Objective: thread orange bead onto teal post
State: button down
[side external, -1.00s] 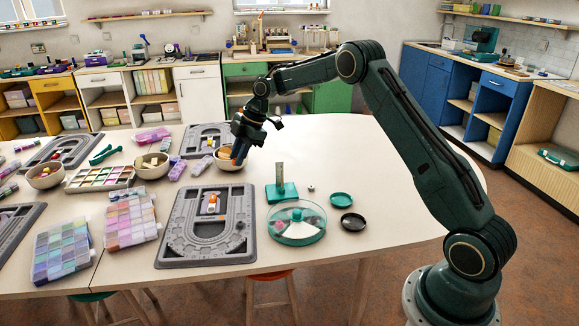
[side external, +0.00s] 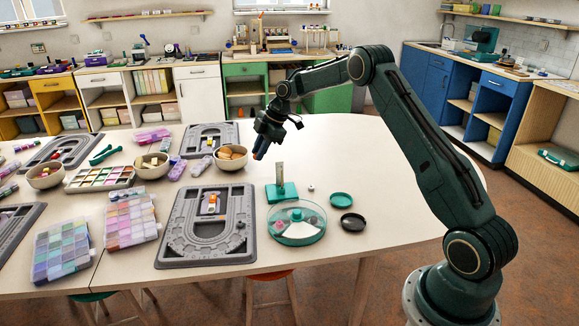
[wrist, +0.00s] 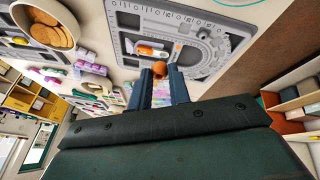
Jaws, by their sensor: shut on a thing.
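My gripper (side external: 258,154) hangs above the table, just right of a bowl of wooden-orange pieces. In the wrist view its two blue fingers (wrist: 160,74) are closed on a round orange bead (wrist: 159,68) at their tips. The bead is too small to make out clearly in the side view. The post (side external: 280,175) stands upright on a teal square base (side external: 283,194), below and to the right of my gripper in the side view. Its top is bare. The post cannot be made out in the wrist view.
The bowl (side external: 219,164) stands left of my gripper; it also shows in the wrist view (wrist: 21,16). A grey bead board (side external: 180,245) lies left of the post. A round teal-rimmed tray (side external: 297,240) and small dishes (side external: 341,200) sit near the post. The table's right side is clear.

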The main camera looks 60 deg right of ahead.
jog(key=s+d+f+m, duration=0.2)
jog(key=d, duration=0.7)
jog(key=shift+s+d+t+h, duration=0.3)
jog(key=shift+t+h, duration=0.1)
jog(key=shift+f, duration=0.3)
jog(key=shift+f, duration=2.25)
jog(key=shift+f, duration=1.7)
jog(key=c, duration=1.2)
grip_release()
jog(key=shift+c, duration=0.2)
jog(key=shift+r, duration=0.15)
jog(key=v, duration=1.3)
jog(key=shift+r, duration=0.25)
